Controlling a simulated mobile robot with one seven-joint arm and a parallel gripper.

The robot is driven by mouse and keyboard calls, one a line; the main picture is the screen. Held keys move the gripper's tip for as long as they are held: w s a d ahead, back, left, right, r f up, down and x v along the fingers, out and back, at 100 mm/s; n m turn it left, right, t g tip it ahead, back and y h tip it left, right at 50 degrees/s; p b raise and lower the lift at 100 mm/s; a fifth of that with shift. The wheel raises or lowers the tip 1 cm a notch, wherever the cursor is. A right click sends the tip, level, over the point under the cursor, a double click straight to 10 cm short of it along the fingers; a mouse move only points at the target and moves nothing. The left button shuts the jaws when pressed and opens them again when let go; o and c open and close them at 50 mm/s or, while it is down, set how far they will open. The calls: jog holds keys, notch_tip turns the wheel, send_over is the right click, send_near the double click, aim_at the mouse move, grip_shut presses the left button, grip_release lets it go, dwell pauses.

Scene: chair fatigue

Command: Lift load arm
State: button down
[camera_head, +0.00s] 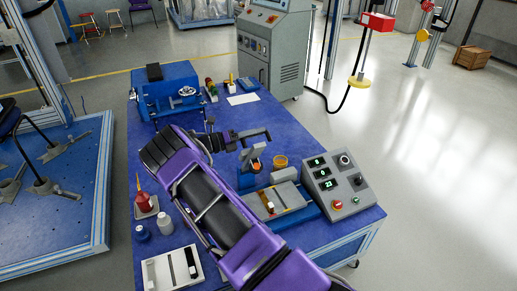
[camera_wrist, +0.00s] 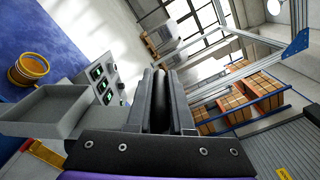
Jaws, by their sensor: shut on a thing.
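My purple arm reaches over the blue table from the lower right in the head view. My gripper (camera_head: 229,140) is shut on a dark bar (camera_head: 256,133), which seems to be the load arm; it ends in a short crosspiece to the right. In the wrist view the gripper (camera_wrist: 160,90) has its two dark fingers close together with a narrow dark rod (camera_wrist: 160,115) between them. The bar's far end and mounting are hard to make out behind my gripper. A small upright device with an orange part (camera_head: 256,158) stands just below the bar.
A control box (camera_head: 338,183) with displays and a yellow-orange ring (camera_head: 280,161) are right of my gripper. A blue vise-like fixture (camera_head: 170,96) is at the back left. Bottles (camera_head: 165,222) and a white tray (camera_head: 172,268) stand at the front left. A grey tray (camera_wrist: 45,108) shows in the wrist view.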

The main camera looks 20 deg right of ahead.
jog(key=shift+w+r+n+b, duration=0.2)
jog(key=shift+w+n, duration=0.05)
jog(key=shift+w, duration=0.35)
jog(key=shift+w+r+n+b, duration=0.15)
jog(key=shift+w+n+b, duration=0.1)
jog(key=shift+w, duration=0.3)
jog(key=c, duration=0.8)
grip_release()
jog(key=shift+a, duration=0.1)
jog(key=a, duration=1.7)
jog(key=shift+a, duration=0.15)
